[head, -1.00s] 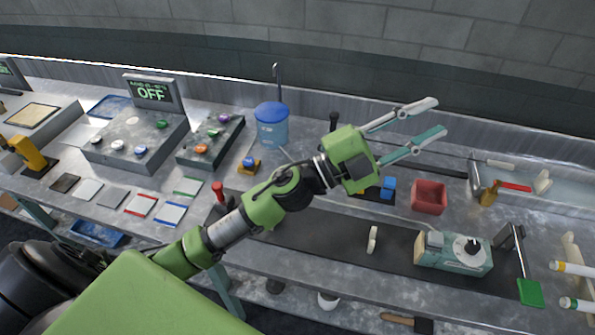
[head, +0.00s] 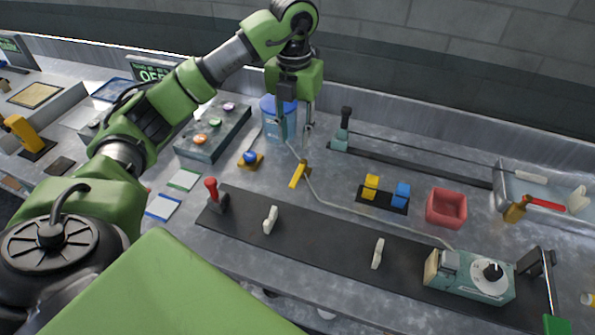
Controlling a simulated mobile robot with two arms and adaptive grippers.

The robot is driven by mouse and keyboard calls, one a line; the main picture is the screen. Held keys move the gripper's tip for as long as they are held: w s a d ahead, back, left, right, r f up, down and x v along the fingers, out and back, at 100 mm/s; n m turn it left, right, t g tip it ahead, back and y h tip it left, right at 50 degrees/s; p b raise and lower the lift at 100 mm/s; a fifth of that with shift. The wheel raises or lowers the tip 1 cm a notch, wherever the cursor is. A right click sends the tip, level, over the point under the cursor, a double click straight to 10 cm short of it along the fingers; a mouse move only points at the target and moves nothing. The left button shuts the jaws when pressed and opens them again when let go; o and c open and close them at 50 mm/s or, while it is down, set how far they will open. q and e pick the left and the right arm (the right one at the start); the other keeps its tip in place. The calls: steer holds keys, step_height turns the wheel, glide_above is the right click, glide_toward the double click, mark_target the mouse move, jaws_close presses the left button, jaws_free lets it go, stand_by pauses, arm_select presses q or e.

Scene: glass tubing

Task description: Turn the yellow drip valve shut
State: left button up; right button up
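A small yellow valve handle (head: 299,174) sits on the thin grey tubing (head: 335,208) in the middle of the bench, lying at a slant. The tubing runs from near the blue bucket (head: 270,122) to the teal pump box (head: 480,278). My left gripper (head: 296,133) points down, its two fingers apart with nothing seen between them. It is beyond and above the yellow handle, apart from it, in front of the bucket. The bucket is partly hidden by the gripper. My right gripper is not in view.
A dark mat (head: 325,240) carries a red-handled part (head: 212,190) and two pale clips. Yellow and blue blocks (head: 402,193) and a red bin (head: 446,207) stand to the right. A knob panel (head: 213,130) and a blue knob (head: 250,158) lie left.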

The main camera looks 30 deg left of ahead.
mark_target(295, 179)
arm_select(q)
step_height(295, 179, down, 14)
steer(key=p, duration=0.3)
steer(key=shift+r, duration=0.25)
steer(key=shift+s, duration=0.1)
jaws_close()
